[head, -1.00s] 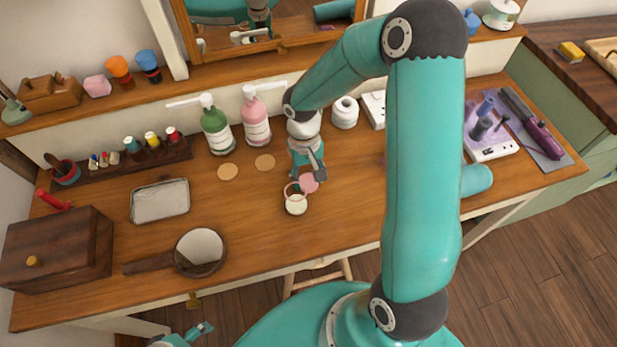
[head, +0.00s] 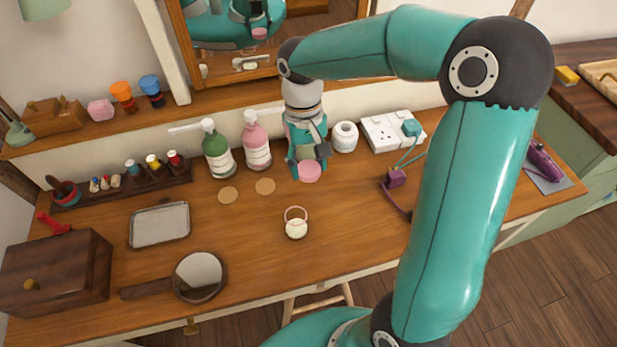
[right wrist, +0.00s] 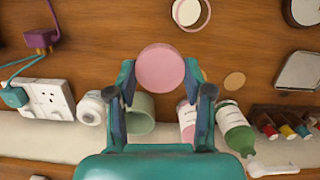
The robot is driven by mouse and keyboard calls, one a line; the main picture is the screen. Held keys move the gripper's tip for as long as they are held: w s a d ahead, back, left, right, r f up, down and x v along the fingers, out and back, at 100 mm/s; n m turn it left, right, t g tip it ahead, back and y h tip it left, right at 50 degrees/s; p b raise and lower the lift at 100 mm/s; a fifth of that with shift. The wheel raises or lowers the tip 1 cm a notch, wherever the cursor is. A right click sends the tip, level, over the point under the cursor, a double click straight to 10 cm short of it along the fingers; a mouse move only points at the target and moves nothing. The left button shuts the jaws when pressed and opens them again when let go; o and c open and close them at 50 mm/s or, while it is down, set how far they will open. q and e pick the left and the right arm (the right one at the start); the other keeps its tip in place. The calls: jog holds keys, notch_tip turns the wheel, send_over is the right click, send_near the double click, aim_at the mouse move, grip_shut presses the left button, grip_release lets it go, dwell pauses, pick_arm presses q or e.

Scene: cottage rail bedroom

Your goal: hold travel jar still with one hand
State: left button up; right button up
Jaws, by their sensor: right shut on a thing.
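The travel jar (head: 296,229), a small clear jar with pale contents and a pinkish rim, stands open and upright on the wooden desk. It also shows at the top of the right wrist view (right wrist: 187,12). My right gripper (head: 308,166) is shut on a round pink lid (head: 309,172). It holds the lid above the desk, behind the jar and apart from it. In the right wrist view the lid (right wrist: 160,68) sits between the fingertips. My left gripper is not in view, and no gripper touches the jar.
Green (head: 216,150) and pink (head: 257,142) pump bottles stand left of my right gripper. Two cork discs (head: 265,186) lie before them. A hand mirror (head: 200,273), metal tray (head: 160,224) and wooden box (head: 55,272) are left. A power strip (head: 390,131) is behind right. Desk around the jar is clear.

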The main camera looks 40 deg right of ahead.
aim_at(308, 167)
jog(key=shift+r, duration=2.55)
jog(key=shift+f, duration=0.15)
